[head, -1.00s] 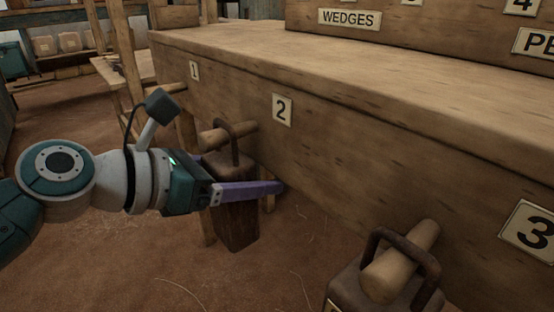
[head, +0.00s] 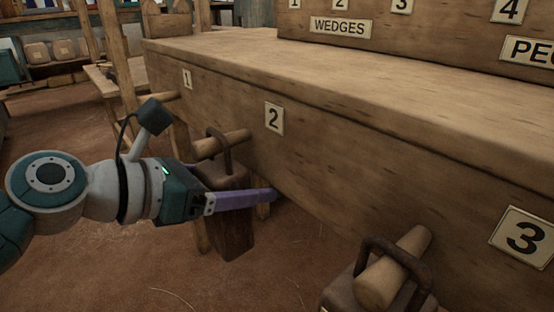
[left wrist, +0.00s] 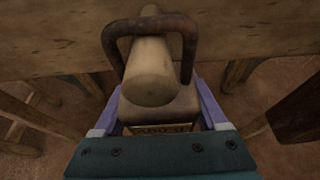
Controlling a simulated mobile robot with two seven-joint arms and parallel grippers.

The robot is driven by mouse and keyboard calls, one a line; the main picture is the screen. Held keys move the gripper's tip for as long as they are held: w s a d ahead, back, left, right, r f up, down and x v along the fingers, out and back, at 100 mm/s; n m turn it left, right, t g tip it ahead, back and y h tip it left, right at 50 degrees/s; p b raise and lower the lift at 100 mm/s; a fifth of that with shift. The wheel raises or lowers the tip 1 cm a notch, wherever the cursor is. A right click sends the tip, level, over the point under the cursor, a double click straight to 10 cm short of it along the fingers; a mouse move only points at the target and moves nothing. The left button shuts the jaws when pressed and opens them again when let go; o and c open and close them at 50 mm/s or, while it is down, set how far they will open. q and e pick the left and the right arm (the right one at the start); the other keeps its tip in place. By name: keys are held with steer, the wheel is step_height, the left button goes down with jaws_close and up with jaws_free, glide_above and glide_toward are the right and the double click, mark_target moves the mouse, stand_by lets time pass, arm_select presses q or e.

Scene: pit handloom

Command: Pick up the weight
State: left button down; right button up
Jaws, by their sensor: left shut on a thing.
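The weight (head: 233,228) is a dark block with an iron loop handle (head: 227,160), hanging at the wooden peg (head: 236,140) under the plaque marked 2. Its loop is around the peg. My left gripper (head: 242,200) is shut on the weight's body just below the handle, its purple fingers along the sides. In the left wrist view the fingers (left wrist: 160,112) flank the weight's top (left wrist: 183,105), and the peg's round end (left wrist: 152,85) pokes through the loop toward me. The weight's lower part is hidden there. My right gripper is not in view.
The long wooden beam (head: 330,130) carries plaques 1, 2 and 3. Another weight (head: 345,291) hangs on the peg (head: 395,270) near plaque 3. A box labelled WEDGES (head: 420,30) stands on top. The earthen floor (head: 110,270) is clear at the lower left.

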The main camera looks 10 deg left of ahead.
arm_select(q)
steer(key=shift+r+p, duration=0.6)
steer(key=shift+p, duration=0.05)
steer(key=s+a+p, duration=0.5)
steer(key=s+a, duration=0.6)
steer(key=s, duration=0.3)
steer(key=d+r+m+g+h+p, duration=0.1)
steer(key=d+r+p, duration=0.1)
steer(key=r+p, duration=2.6)
steer(key=s+d+r+m+h+p, duration=0.1)
steer(key=d+r+p, duration=0.1)
steer(key=r+p, duration=2.7)
steer(key=d+r+m+g+p, duration=0.1)
steer(key=d+r+p, duration=0.1)
steer(key=r+p, duration=2.6)
step_height(320, 180, up, 22)
steer(key=shift+s+d+r+g+h, duration=0.2)
steer(key=shift+s+g+h, duration=0.1)
steer(key=shift+s+h, duration=0.1)
